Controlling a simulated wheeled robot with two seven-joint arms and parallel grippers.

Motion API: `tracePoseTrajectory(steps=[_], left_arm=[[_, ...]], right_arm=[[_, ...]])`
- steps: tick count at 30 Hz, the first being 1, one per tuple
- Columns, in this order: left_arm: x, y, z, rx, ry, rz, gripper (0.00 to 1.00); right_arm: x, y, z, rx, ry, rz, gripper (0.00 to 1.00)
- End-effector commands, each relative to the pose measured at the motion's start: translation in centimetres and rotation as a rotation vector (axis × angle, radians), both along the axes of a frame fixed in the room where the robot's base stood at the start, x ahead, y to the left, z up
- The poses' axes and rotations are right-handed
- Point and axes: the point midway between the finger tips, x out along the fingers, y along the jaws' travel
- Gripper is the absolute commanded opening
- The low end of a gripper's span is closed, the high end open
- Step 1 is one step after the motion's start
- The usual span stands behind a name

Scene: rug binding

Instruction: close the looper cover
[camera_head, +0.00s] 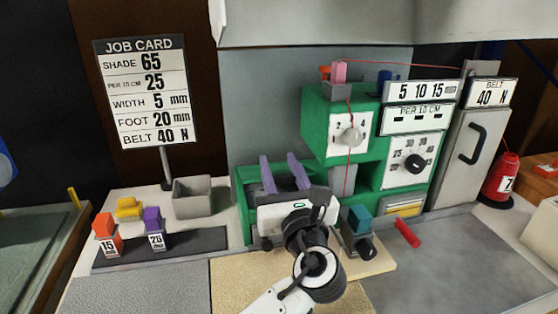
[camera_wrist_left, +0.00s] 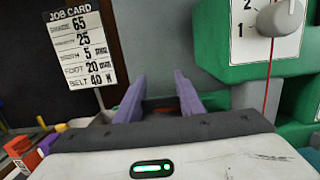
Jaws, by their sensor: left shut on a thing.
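My left gripper (camera_head: 282,171) reaches in over the left end of the green machine; its two purple fingers also show in the wrist view (camera_wrist_left: 155,92). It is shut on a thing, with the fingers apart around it. The green housing (camera_head: 243,208) at the machine's left end, where the looper cover seems to be, is largely hidden by my gripper's pale body and arm. The cover's angle cannot be told. In the wrist view a dark, partly reddish part (camera_wrist_left: 162,104) shows between the fingers. My right gripper is not in view.
The upper machine has a dial (camera_head: 351,136) and red thread. A teal block (camera_head: 359,218) and red piece (camera_head: 407,232) lie right of my arm. Numbered feet (camera_head: 106,229) stand left near a grey bin (camera_head: 193,194). A job card (camera_head: 147,92) stands behind.

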Motion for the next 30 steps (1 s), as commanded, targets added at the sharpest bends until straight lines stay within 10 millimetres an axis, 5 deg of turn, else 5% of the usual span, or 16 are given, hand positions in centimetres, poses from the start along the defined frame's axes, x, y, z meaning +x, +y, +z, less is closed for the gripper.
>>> tracePoseTrajectory(steps=[7, 8, 11, 22, 30], left_arm=[[-0.3, -0.4, 0.4, -0.003, -0.008, -0.007, 0.00], [-0.3, -0.4, 0.4, -0.003, -0.008, -0.007, 0.37], [-0.3, -0.4, 0.3, -0.002, -0.007, -0.007, 0.53], [-0.5, -0.3, 0.0, -0.001, -0.001, -0.003, 0.54], [-4.9, -1.8, -0.5, -0.004, 0.000, -0.005, 0.54]], right_arm=[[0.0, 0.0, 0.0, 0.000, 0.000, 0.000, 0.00], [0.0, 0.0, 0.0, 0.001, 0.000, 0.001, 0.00], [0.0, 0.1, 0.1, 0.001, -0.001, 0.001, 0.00], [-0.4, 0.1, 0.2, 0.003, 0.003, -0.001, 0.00], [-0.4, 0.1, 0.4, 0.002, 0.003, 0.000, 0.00]])
